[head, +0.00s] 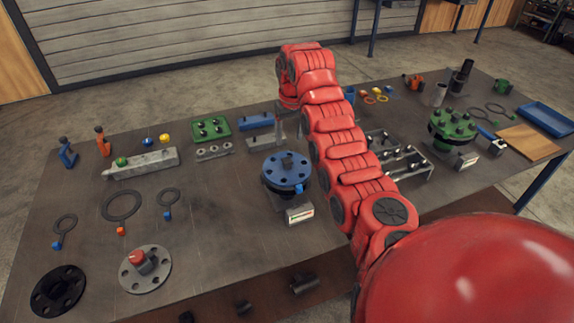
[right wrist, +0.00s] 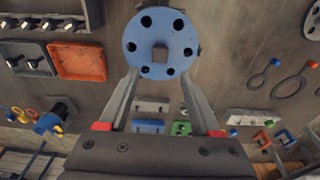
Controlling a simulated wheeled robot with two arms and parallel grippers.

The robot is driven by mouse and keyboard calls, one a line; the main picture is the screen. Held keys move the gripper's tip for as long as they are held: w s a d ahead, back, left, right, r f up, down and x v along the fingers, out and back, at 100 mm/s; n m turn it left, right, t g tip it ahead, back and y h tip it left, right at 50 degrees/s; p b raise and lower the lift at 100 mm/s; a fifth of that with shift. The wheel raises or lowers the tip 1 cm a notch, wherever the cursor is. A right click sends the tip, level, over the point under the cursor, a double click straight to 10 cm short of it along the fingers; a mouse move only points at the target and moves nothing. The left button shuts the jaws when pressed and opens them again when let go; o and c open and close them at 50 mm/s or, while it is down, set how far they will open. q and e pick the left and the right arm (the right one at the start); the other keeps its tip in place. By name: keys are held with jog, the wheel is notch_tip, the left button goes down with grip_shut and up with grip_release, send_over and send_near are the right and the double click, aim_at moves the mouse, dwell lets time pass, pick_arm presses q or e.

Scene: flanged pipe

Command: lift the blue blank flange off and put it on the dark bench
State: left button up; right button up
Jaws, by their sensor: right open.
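The blue blank flange (head: 287,172) is a round disc with several dark bolt holes and a raised grip in its middle. It sits on a dark pipe stub with a small label block (head: 299,214) in front, on the dark bench (head: 215,235). In the right wrist view the blue flange (right wrist: 148,27) lies ahead of my right gripper (right wrist: 160,74). The gripper's two fingers are spread and empty, their tips near the flange's near edge in the picture. Contact cannot be told. The red right arm hides the gripper in the head view. My left gripper does not show.
A green flange (head: 453,127) stands on the right. A grey flange with a red knob (head: 145,268) and a black ring (head: 58,290) lie at the front left. Gaskets, a green tray (head: 211,129) and a blue tray (head: 546,119) are around. Bare bench lies left of the blue flange.

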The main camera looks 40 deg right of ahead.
send_over(287, 160)
jog(key=s, duration=0.1)
notch_tip(287, 160, down, 6)
jog(key=shift+a+r, duration=0.1)
jog(key=shift+r, duration=0.15)
jog(key=f+p, duration=0.3)
jog(key=f, duration=0.1)
jog(key=shift+w+p, duration=0.35)
jog(key=shift+w+f, duration=0.1)
jog(key=shift+f, duration=0.6)
grip_shut()
dwell(0.3)
